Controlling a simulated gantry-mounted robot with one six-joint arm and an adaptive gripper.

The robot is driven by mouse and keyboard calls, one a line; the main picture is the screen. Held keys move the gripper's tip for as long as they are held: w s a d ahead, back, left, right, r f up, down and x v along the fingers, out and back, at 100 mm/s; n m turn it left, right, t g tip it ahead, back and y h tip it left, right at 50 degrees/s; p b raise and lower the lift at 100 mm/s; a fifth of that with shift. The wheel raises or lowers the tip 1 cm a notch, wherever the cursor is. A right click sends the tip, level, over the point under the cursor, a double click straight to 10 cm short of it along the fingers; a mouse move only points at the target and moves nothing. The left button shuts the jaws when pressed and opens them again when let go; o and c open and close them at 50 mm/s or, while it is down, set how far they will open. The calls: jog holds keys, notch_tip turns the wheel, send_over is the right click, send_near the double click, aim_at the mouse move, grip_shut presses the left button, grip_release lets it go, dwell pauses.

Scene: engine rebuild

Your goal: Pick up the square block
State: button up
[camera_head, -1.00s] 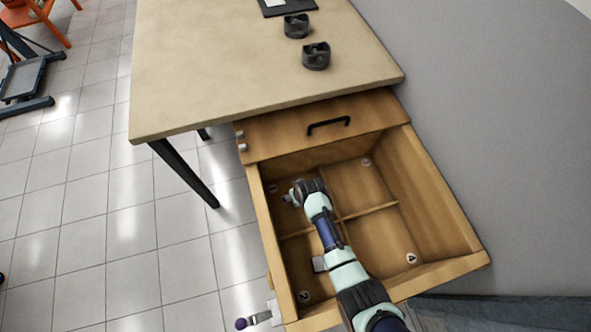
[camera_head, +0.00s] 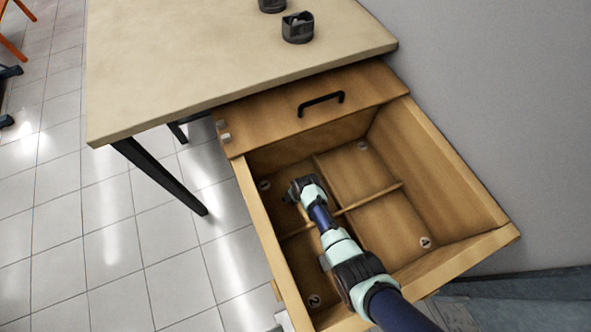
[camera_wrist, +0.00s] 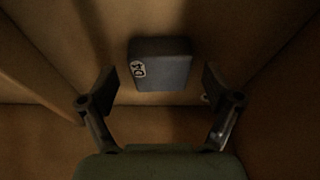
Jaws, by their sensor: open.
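A dark grey square block (camera_wrist: 165,66) with a round white label on its left side shows in the wrist view, on the wooden floor of a drawer compartment. My gripper (camera_wrist: 158,82) is open, with one finger to the left of the block and one to the right. The block looks apart from both fingers. In the head view my gripper (camera_head: 292,194) is down in the back left compartment of the open drawer (camera_head: 460,170). The block cannot be made out clearly there, beside or behind my gripper.
Low wooden dividers (camera_head: 372,198) split the drawer into compartments with round number labels. The drawer walls stand close around my arm. A table (camera_head: 210,60) stands behind, with dark round parts (camera_head: 298,28) on top. A grey wall or panel (camera_head: 480,90) is at right.

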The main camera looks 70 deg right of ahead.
jog(key=shift+w+f, duration=0.1)
jog(key=shift+f, duration=0.1)
jog(key=c, duration=1.5)
